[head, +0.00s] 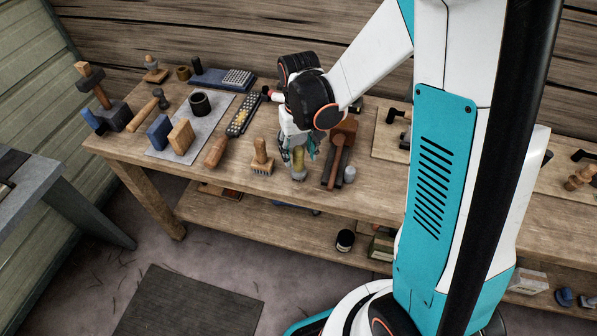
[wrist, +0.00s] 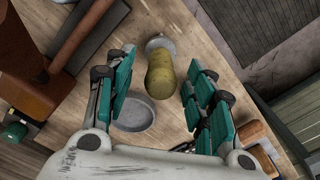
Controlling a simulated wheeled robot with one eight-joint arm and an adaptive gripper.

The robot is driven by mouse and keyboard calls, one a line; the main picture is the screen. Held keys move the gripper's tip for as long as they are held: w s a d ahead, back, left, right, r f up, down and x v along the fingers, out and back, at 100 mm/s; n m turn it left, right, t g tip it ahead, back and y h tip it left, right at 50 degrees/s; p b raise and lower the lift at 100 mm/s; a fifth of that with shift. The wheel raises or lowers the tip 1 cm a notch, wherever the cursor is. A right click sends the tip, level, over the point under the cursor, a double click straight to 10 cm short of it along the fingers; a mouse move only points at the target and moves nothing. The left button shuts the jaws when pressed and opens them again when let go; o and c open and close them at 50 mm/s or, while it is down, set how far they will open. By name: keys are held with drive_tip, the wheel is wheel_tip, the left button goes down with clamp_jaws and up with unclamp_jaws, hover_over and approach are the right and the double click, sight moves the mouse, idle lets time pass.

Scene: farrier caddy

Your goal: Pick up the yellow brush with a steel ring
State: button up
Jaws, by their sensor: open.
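The yellow brush (head: 298,157) stands on the workbench, with a grey metal-looking part at its foot. In the wrist view its yellow body (wrist: 160,76) shows between my fingers, with a pale grey round part beyond it. My gripper (head: 300,147) is over the brush from above. In the wrist view my gripper (wrist: 157,95) is open, teal fingers on either side of the brush with gaps showing. A round grey dish-like thing (wrist: 134,113) also lies between the fingers. I cannot tell whether it belongs to the brush. The bristles are not clearly visible.
A wooden brush (head: 261,161) stands close to the left on the workbench (head: 400,190). A brown block and long-handled tool (head: 338,160) stand close to the right, with a small grey piece (head: 349,174) beside them. The bench's front edge is near.

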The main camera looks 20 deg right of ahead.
sight(298, 161)
wheel_tip(298, 161, down, 5)
drive_tip(key=shift+w+r+b, duration=0.1)
drive_tip(key=shift+b, duration=0.75)
drive_tip(key=shift+r, duration=0.1)
drive_tip(key=shift+c, duration=0.6)
clamp_jaws()
drive_tip(key=shift+r, duration=0.1)
wheel_tip(298, 161, up, 20)
drive_tip(key=p, duration=0.6)
